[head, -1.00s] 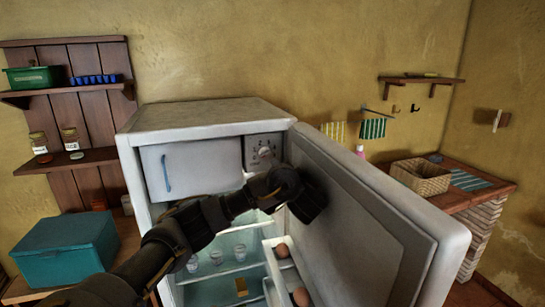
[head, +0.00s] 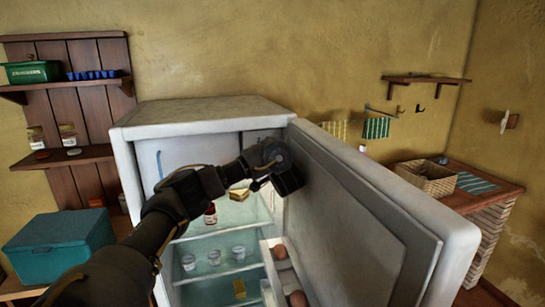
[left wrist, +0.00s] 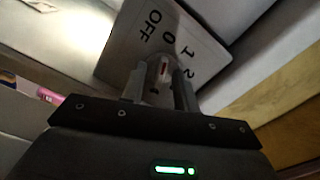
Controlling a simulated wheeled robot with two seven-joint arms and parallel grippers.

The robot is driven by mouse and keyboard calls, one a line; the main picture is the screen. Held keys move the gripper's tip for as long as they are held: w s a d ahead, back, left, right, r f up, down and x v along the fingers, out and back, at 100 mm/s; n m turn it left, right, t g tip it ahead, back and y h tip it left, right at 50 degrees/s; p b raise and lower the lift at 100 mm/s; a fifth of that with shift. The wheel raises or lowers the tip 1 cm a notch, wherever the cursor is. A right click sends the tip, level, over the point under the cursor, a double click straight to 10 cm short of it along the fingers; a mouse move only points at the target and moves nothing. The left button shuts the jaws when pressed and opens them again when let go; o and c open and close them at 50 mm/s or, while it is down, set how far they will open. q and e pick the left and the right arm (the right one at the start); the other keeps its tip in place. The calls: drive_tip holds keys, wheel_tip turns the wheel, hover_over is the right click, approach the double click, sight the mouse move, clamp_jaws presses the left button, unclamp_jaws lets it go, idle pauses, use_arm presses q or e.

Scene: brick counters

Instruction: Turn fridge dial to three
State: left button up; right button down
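The fridge (head: 205,112) stands with its door (head: 370,215) open to the right. In the left wrist view the dial panel (left wrist: 120,50) shows OFF and numerals, tilted and upside down. The pale dial (left wrist: 160,70) with a small red mark lies between the fingertips of my left gripper (left wrist: 159,88). The fingers are apart, one on each side of the dial; contact is not clear. In the head view my left gripper (head: 283,180) is at the top of the fridge opening, beside the door. It and the arm hide the dial there. My right gripper is not in view.
The open door stands close to the right of my left gripper. Glasses (head: 213,257), a red-capped bottle (head: 210,214) and eggs (head: 281,252) are inside the fridge. A teal box (head: 60,250) is at left; a basket (head: 427,180) is on the right counter.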

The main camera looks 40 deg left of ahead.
use_arm(q)
drive_tip(key=shift+s+r, duration=0.1)
drive_tip(key=shift+c, duration=1)
drive_tip(key=shift+d, duration=0.1)
clamp_jaws()
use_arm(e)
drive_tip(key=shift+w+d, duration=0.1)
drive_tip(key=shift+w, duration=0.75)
